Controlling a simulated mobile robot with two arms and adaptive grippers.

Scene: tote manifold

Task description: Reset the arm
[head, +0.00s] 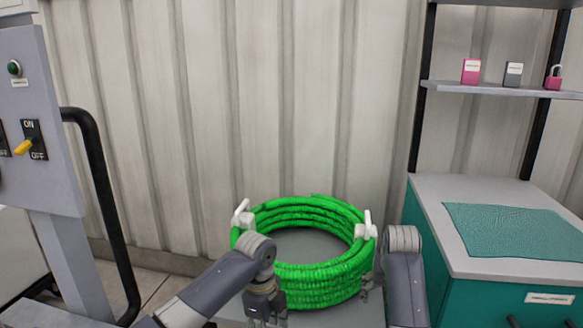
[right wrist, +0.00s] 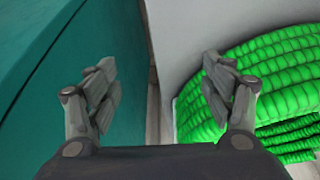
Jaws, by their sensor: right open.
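My right gripper (head: 371,286) is beside the right side of a coiled green hose (head: 318,287). In the right wrist view my right gripper (right wrist: 162,85) is open, with nothing between its fingers. The green hose (right wrist: 275,85) is right of the fingers there; whether the right finger touches it I cannot tell. My left gripper (head: 265,308) points down in front of the coil's left part. Its fingertips are partly cut off at the bottom edge, and its opening is unclear.
The coil lies on a grey surface (head: 305,245) with white fittings on it. A teal cabinet (head: 520,295) stands close at right, also in the wrist view (right wrist: 60,55). A switch panel (head: 38,120) and black rail (head: 100,190) are at left.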

